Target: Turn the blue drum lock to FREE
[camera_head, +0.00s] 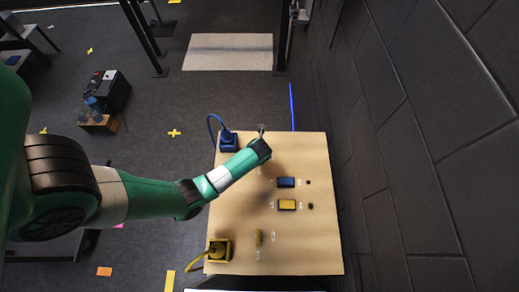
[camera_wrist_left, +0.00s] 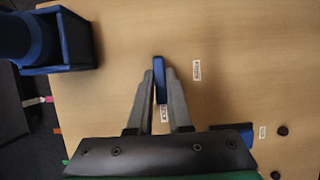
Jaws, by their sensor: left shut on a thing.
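My left gripper (camera_head: 262,135) reaches over the wooden table (camera_head: 310,245) from the left. In the left wrist view its two fingers (camera_wrist_left: 159,76) are shut on a slim blue handle (camera_wrist_left: 159,66), one finger on each side. The handle stands roughly in line with the fingers. One small white label (camera_wrist_left: 196,69) lies to the right of it and another (camera_wrist_left: 164,114) shows between the fingers; their words are too small to read. A blue box (camera_head: 228,141) with a blue cable stands at the table's far left corner; it also shows in the left wrist view (camera_wrist_left: 70,40). My right gripper is out of view.
A blue block (camera_head: 286,182) and a yellow block (camera_head: 287,205) sit mid-table, each with a dark knob to its right. A yellow handle (camera_head: 258,239) and a yellow box (camera_head: 219,249) with a cable are nearer. A dark wall (camera_head: 400,150) stands right of the table.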

